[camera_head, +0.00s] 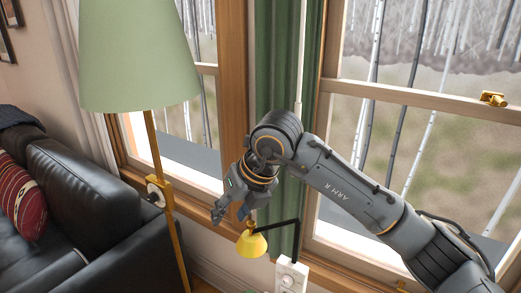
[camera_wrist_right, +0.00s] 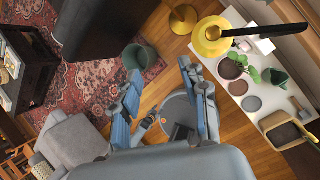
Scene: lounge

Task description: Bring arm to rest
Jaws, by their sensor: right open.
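My right arm (camera_head: 350,185) reaches in from the right in the head view, bent at the elbow, with its hand pointing down and left. My right gripper (camera_head: 230,215) is in the air in front of the window, left of a yellow lamp shade. In the right wrist view the gripper (camera_wrist_right: 160,95) shows two blue-grey fingers spread apart with nothing between them; the floor and a round grey shape are visible below. My left gripper is in neither view.
A green-shaded floor lamp (camera_head: 140,55) stands left of the gripper, near a black leather sofa (camera_head: 85,200). The small yellow lamp (camera_head: 252,243) is close by the gripper. A white table (camera_wrist_right: 255,95) holds dishes and a plant. A green bin (camera_wrist_right: 139,57) stands on the patterned rug (camera_wrist_right: 95,85).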

